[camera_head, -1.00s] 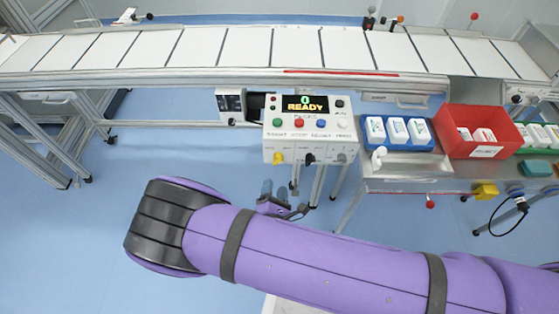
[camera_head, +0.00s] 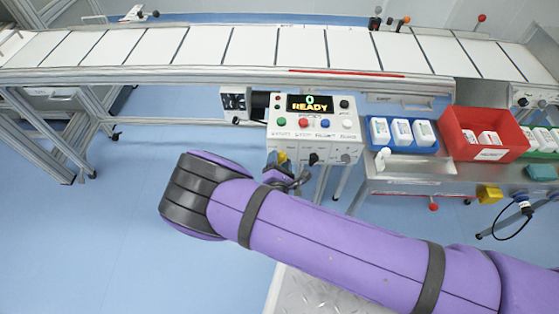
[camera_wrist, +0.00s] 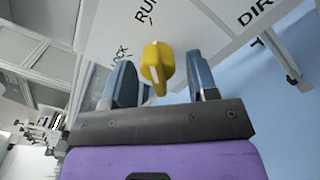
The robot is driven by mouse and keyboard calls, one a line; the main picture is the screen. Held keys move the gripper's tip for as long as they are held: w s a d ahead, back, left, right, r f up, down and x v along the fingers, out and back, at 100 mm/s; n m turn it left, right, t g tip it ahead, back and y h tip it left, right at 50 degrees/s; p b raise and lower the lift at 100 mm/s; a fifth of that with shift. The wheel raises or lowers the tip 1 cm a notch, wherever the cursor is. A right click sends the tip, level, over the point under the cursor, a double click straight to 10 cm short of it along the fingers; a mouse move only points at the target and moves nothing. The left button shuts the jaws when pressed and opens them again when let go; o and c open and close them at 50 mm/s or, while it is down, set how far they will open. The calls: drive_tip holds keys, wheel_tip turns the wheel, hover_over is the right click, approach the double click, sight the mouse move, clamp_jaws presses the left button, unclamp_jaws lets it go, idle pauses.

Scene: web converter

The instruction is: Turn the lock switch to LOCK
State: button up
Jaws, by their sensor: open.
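The lock switch is a yellow knob (camera_wrist: 157,65) with a white stripe on a white panel face. "RUN" is printed above it in the wrist view, and a partly hidden label ending in "CK" is to its left. I cannot tell which label the stripe points to. My gripper (camera_wrist: 162,80) is open, with one finger on each side of the knob; the left finger looks closer, and contact is unclear. In the head view the knob (camera_head: 282,157) shows low on the control box (camera_head: 346,142), with my gripper (camera_head: 286,173) just below it.
The control box carries a lit "READY" screen (camera_head: 310,103), coloured buttons and other knobs close to the right of the yellow one. A conveyor (camera_head: 250,48) runs behind. A bench with a blue tray (camera_head: 404,147) and red bin (camera_head: 475,152) stands right.

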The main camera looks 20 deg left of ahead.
drive_tip(key=c, duration=0.8)
drive_tip(key=shift+c, duration=0.2)
drive_tip(key=shift+n, duration=0.3)
drive_tip(key=n, duration=0.4)
drive_tip(key=shift+d+f, duration=0.15)
drive_tip(key=n, duration=0.4)
drive_tip(key=shift+d, duration=0.2)
drive_tip(key=n, duration=0.5)
drive_tip(key=shift+w+d, duration=0.1)
drive_tip(key=shift+d, duration=0.1)
drive_tip(key=n, duration=0.4)
drive_tip(key=shift+d, duration=0.1)
drive_tip(key=shift+n, duration=0.3)
